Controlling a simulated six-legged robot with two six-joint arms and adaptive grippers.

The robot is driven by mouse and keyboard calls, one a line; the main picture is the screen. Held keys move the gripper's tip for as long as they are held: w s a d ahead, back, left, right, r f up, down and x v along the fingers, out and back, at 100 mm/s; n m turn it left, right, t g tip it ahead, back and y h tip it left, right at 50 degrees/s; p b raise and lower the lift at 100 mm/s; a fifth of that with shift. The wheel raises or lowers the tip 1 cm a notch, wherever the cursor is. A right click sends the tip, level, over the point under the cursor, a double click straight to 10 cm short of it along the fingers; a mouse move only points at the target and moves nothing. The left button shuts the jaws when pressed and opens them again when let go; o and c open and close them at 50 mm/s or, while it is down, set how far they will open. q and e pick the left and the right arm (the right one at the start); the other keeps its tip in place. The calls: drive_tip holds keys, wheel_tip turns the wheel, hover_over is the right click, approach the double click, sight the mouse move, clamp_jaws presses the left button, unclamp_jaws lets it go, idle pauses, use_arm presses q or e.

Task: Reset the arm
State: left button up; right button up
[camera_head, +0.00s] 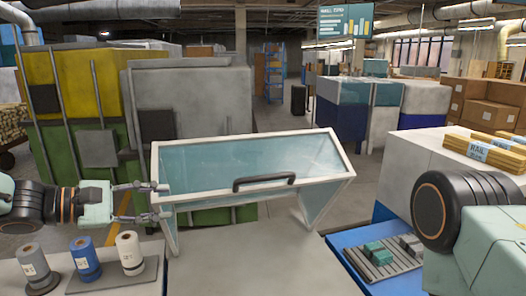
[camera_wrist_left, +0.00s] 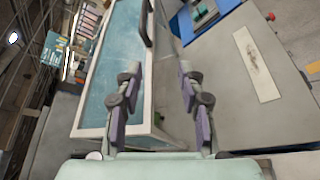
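My left gripper (camera_head: 158,202) comes in from the left and sits at the left end of the clear hinged cover (camera_head: 245,165). Its two fingers are spread apart, one above the other, with nothing visible between them; they also show apart in the left wrist view (camera_wrist_left: 160,95). The cover has a white frame and a dark handle (camera_head: 264,182), and stands tilted up over a grey work surface (camera_head: 260,262). In the head view the fingertips overlap the frame's left edge; I cannot tell if they touch it. Part of my right arm (camera_head: 470,210) shows at the right; its gripper is out of view.
Grey, blue and white spools (camera_head: 130,252) stand on the left bench, below my left gripper. A blue tray area with a slatted rack (camera_head: 385,262) holding teal and grey blocks lies at the right. Wooden rails (camera_head: 488,150) lie on a white counter. Yellow and grey machine cabinets (camera_head: 190,100) stand behind.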

use_arm(q)
drive_tip(key=s+d+f+m+y, duration=0.2)
drive_tip(key=d+f, duration=0.3)
drive_tip(key=f, duration=0.5)
drive_tip(key=s+f+m+g+y, duration=0.1)
drive_tip(key=s+f+m+y, duration=0.1)
drive_tip(key=s+f, duration=0.5)
drive_tip(key=s+f+m+g+y, duration=0.1)
drive_tip(key=s+f+m+y, duration=0.15)
drive_tip(key=f, duration=0.75)
drive_tip(key=s+a+f+m+g+y, duration=0.2)
drive_tip(key=s+f, duration=0.1)
drive_tip(key=s, duration=0.5)
drive_tip(key=s+a+f+m+g+y, duration=0.2)
drive_tip(key=s+f+m, duration=0.15)
drive_tip(key=s, duration=0.55)
drive_tip(key=s+a+f+m+g+y, duration=0.2)
drive_tip(key=s+f, duration=0.2)
drive_tip(key=s, duration=0.4)
wheel_tip(320, 180, down, 25)
drive_tip(key=b, duration=2.5)
drive_tip(key=shift+s, duration=0.15)
use_arm(e)
wheel_tip(320, 180, down, 25)
drive_tip(key=shift+w+d+f, duration=0.15)
drive_tip(key=shift+w+f, duration=0.05)
use_arm(q)
drive_tip(key=shift+d, duration=0.1)
use_arm(e)
drive_tip(key=shift+s+d, duration=0.1)
